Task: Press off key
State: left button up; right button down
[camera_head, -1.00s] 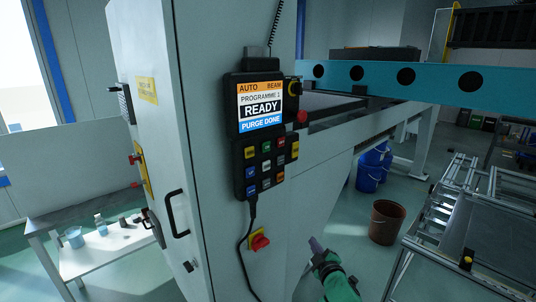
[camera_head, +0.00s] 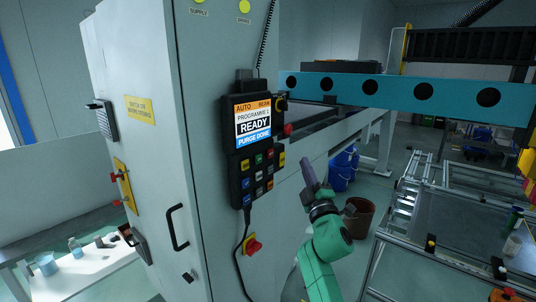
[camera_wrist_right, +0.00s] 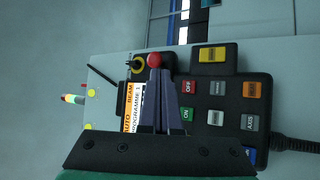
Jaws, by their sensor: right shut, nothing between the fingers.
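The control pendant (camera_head: 232,178) hangs on the grey cabinet, its screen (camera_head: 253,124) reading READY and PURGE DONE. Its red off key (camera_head: 270,153) is in the top row of the keypad. In the right wrist view the off key (camera_wrist_right: 189,88) is labelled OFF, beside the green ON key (camera_wrist_right: 186,114). My right gripper (camera_head: 305,161) is shut and empty, right of the keypad in the head view and apart from it. In the wrist view its fingertips (camera_wrist_right: 160,71) are left of the off key and partly cover the pendant. My left gripper is not in view.
A red knob (camera_head: 287,130) projects at the pendant's right edge, close to my fingertips in the wrist view. A red-and-yellow rotary switch (camera_head: 253,245) sits below the pendant, beside its hanging cable. A blue beam (camera_head: 420,96) runs behind to the right.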

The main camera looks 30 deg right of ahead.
jog(key=b, duration=0.4)
send_near(271, 153)
jog(key=w+d+r, duration=0.3)
jog(key=w+d, duration=0.1)
jog(key=shift+a+r, duration=0.15)
jog(key=shift+r, duration=0.15)
dwell(1.4)
jog(key=shift+w+a+b, duration=0.1)
jog(key=shift+w+b, duration=0.35)
jog(key=shift+b, duration=0.05)
